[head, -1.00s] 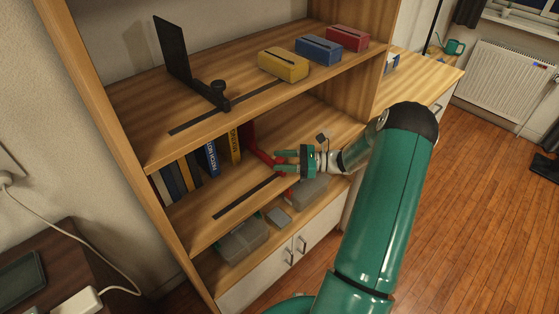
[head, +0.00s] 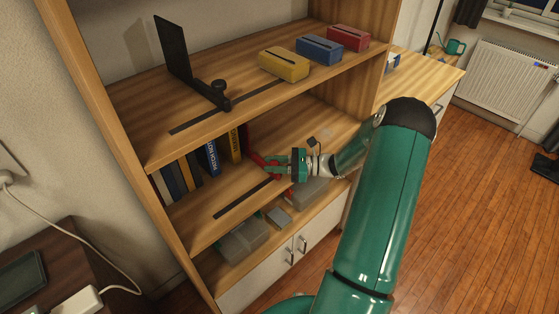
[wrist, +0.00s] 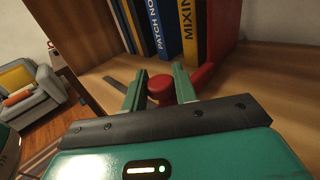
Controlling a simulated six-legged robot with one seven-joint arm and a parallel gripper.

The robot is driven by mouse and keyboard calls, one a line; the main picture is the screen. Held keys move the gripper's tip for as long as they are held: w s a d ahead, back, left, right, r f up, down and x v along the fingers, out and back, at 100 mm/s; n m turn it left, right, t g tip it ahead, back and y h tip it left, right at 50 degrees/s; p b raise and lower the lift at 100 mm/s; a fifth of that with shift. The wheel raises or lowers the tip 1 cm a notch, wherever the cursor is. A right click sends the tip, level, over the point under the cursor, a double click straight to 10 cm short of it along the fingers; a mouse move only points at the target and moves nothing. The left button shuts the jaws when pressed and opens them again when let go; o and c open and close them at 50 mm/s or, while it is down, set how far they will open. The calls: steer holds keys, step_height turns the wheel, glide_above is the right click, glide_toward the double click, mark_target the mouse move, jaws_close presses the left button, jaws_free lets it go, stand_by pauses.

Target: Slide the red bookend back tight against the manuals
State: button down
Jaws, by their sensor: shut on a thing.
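The red bookend (head: 244,138) stands upright at the right end of the row of manuals on the middle shelf. In the wrist view its red plate (wrist: 222,30) stands right beside the yellow manual (wrist: 187,28), with no clear gap showing. The blue manual (head: 211,158) and darker ones stand further left. My gripper (head: 268,167) is at the bookend's foot, in front of the plate. In the wrist view its two green fingers (wrist: 160,76) are shut on the bookend's round red knob (wrist: 160,90). The lower part of the foot is partly hidden by the gripper.
A dark slot (head: 243,199) runs along the middle shelf's front. The upper shelf holds a black bookend (head: 172,50) and yellow (head: 284,66), blue (head: 319,49) and red (head: 348,38) boxes. Grey bins (head: 243,240) sit below. The middle shelf's right part is mostly clear.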

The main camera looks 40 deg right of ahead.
steer(key=a, duration=0.3)
steer(key=s+a, duration=0.1)
steer(key=a, duration=0.7)
steer(key=shift+s, duration=0.3)
steer(key=c, duration=1.2)
jaws_free()
steer(key=shift+o, duration=0.2)
steer(key=v, duration=1.3)
steer(key=shift+s+d, duration=0.25)
steer(key=shift+d, duration=0.05)
